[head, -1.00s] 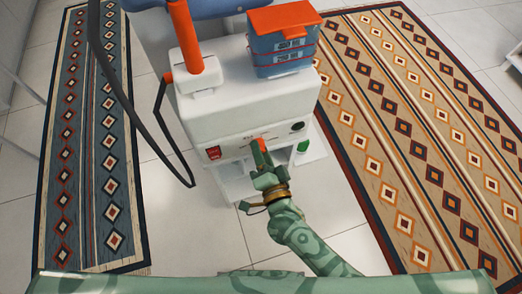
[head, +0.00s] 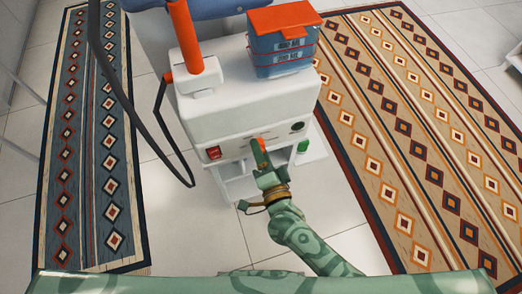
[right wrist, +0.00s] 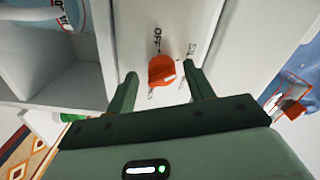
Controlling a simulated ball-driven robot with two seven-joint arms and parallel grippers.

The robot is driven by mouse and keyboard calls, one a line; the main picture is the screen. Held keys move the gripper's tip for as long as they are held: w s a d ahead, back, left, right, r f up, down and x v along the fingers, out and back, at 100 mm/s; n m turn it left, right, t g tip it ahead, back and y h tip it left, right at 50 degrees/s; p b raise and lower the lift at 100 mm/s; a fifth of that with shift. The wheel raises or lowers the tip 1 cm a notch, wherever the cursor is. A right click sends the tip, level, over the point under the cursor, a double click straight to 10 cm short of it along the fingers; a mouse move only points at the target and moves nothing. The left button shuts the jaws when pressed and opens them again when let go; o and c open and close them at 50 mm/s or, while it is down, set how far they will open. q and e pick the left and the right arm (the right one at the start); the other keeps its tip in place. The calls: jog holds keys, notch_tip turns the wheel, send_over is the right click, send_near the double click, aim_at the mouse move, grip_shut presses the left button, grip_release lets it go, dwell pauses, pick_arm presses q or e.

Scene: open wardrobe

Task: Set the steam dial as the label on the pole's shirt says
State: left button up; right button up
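The steam dial (right wrist: 162,70) is an orange knob on the white front panel of the steamer (head: 225,115). In the right wrist view "OFF" is printed above it, with other small, hard-to-read marks around it. My right gripper (right wrist: 160,72) is open, with one finger on each side of the dial and a gap on both sides. In the head view my right gripper (head: 259,152) is at the panel and largely covers the dial. No shirt label is readable. My left gripper is not in view.
A red switch (head: 214,153) and a dark round knob (head: 297,126) flank the dial. A blue tank with an orange lid (head: 284,18) and an orange pole (head: 187,40) stand on top. A black hose (head: 120,100) hangs left. Patterned rugs (head: 90,150) lie on the tiled floor.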

pick_arm(q)
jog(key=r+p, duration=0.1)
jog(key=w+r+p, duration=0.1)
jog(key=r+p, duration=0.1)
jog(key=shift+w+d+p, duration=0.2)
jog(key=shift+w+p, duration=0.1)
jog(key=shift+p, duration=0.1)
pick_arm(e)
jog(key=v, duration=1.6)
jog(key=shift+s, duration=0.2)
